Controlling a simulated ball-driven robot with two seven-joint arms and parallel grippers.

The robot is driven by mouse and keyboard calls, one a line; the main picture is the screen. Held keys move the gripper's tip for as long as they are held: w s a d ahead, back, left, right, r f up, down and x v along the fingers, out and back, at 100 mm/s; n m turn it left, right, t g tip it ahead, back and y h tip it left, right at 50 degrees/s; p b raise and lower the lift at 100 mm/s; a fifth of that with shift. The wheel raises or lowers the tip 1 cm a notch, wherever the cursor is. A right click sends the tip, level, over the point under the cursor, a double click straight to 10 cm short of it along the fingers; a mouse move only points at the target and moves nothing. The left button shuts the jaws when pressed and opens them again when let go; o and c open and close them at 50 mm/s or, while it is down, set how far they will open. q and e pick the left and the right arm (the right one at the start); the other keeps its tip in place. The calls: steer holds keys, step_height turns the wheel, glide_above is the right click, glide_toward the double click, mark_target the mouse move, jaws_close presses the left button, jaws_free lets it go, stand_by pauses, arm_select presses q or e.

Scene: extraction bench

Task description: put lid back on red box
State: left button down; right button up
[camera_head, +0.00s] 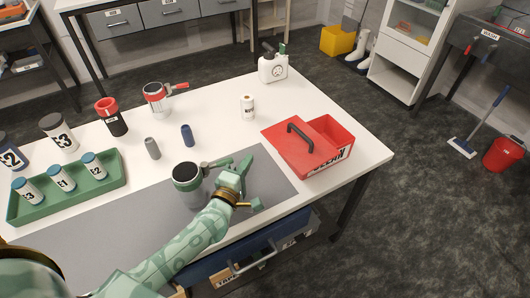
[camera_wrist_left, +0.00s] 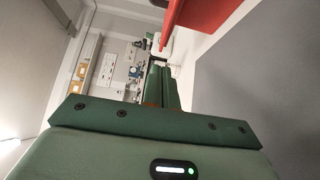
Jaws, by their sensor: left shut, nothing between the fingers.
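The red box (camera_head: 343,153) stands near the right end of the white table, its open inside showing on the right. Its red lid (camera_head: 285,153), with a black bar handle (camera_head: 301,141), lies shifted to the left over the box and covers its left part. Whether the lid's left edge touches the table I cannot tell. My left gripper (camera_head: 241,178) is shut and empty, left of the lid and apart from it, above the grey mat. In the left wrist view its fingers (camera_wrist_left: 163,88) are together, with a red edge (camera_wrist_left: 203,12) at the top. My right gripper is not in view.
A dark cup with a metal rim (camera_head: 187,178) stands close to the left gripper. A white bottle (camera_head: 248,107) and white jug (camera_head: 273,67) stand behind the box. A green tray (camera_head: 100,192) with several jars is at left. The table's right corner is clear.

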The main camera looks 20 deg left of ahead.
mark_target(280, 152)
arm_select(q)
steer(key=w, duration=0.1)
steer(key=w+d, duration=0.1)
steer(key=w, duration=0.1)
steer(key=w+d, duration=0.1)
steer(key=w, duration=0.1)
steer(key=shift+w+f+b, duration=0.1)
steer(key=shift+w+b, duration=0.15)
steer(key=shift+b, duration=0.15)
steer(key=shift+w+d, duration=0.35)
steer(key=shift+w, duration=0.05)
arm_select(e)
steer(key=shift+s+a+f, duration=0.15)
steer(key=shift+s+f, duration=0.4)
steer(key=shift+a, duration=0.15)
arm_select(q)
steer(key=w+d, duration=0.4)
steer(key=shift+w, duration=0.1)
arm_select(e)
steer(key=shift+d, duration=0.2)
